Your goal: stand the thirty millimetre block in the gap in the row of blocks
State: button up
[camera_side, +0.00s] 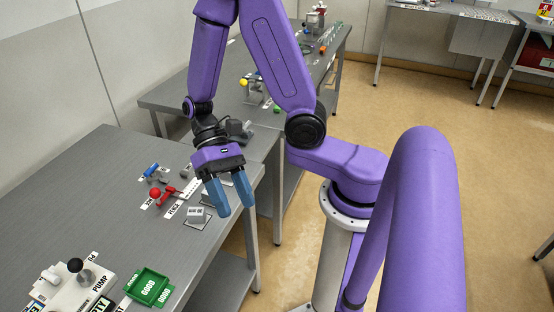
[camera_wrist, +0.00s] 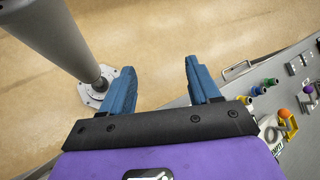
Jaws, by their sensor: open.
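My gripper (camera_side: 237,207) has two blue fingers, spread apart with nothing between them, above the right edge of the near grey table. In the wrist view my gripper (camera_wrist: 158,66) is also open and empty, with floor and the table edge behind it. A small pale grey block-like piece (camera_side: 195,213) stands on a flat plate on the table, just left of the fingers in the side view. I cannot tell whether it is the thirty millimetre block or part of the row. The row's gap cannot be made out; my gripper hides part of that area.
A red piece (camera_side: 169,195) lies by the FENCE label, with a red ball (camera_side: 155,193) and a blue piece (camera_side: 151,170) behind it. A green tray (camera_side: 149,287) and a pump unit (camera_side: 75,287) stand at the front. The table's left part is bare.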

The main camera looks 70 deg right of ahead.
jog(key=s+d+r+n+t+h, duration=0.5)
jog(key=s+d+n+t, duration=0.1)
jog(key=n, duration=0.8)
jog(key=shift+s+d+r+t+h, duration=0.2)
jog(key=shift+d+r+t+h, duration=0.25)
jog(key=shift+t, duration=0.55)
